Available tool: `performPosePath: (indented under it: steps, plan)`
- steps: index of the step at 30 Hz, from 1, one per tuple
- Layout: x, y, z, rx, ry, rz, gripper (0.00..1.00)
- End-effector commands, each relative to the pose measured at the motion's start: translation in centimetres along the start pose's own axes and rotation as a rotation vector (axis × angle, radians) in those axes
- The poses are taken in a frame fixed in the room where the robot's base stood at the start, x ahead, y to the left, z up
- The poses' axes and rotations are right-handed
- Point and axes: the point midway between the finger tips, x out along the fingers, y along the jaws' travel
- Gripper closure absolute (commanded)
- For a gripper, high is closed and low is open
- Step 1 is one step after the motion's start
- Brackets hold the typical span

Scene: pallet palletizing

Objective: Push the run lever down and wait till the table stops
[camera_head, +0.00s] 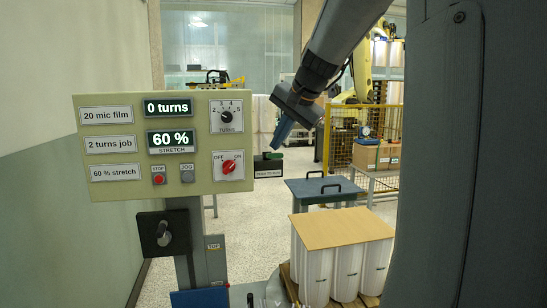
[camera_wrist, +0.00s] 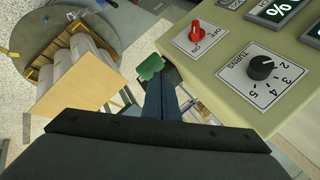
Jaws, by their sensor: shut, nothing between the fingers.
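The run lever has a green knob (camera_head: 272,155) above a small dark labelled box (camera_head: 268,169) at the right edge of the control panel (camera_head: 90,186). The green knob also shows in the wrist view (camera_wrist: 150,67), just beyond my fingertips. My gripper (camera_head: 279,146) is shut and empty, pointing down at the knob from above right. In the wrist view my gripper (camera_wrist: 158,88) partly overlaps the lever; I cannot tell whether they touch. The turntable (camera_wrist: 38,45) is a grey disc carrying the pallet load. The panel reads 0 turns and 60 % stretch.
The red OFF/ON switch (camera_head: 229,167), the turns dial (camera_head: 226,117) and the red stop button (camera_head: 158,180) are on the panel. White rolls (camera_head: 317,270) under a tan board (camera_head: 343,228) stand at lower right. A yellow fence (camera_head: 341,150) is behind.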

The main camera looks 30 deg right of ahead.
Motion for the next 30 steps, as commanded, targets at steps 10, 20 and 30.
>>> performPosePath:
  steps: [10, 20, 30]
  plan:
    - [0.6, 0.5, 0.2, 0.001, 0.001, 0.0, 1.0]
    - [1.9, 1.6, 0.9, 0.001, 0.0, 0.0, 1.0]
    - [1.9, 1.7, 0.9, 0.0, 0.0, 0.0, 1.0]
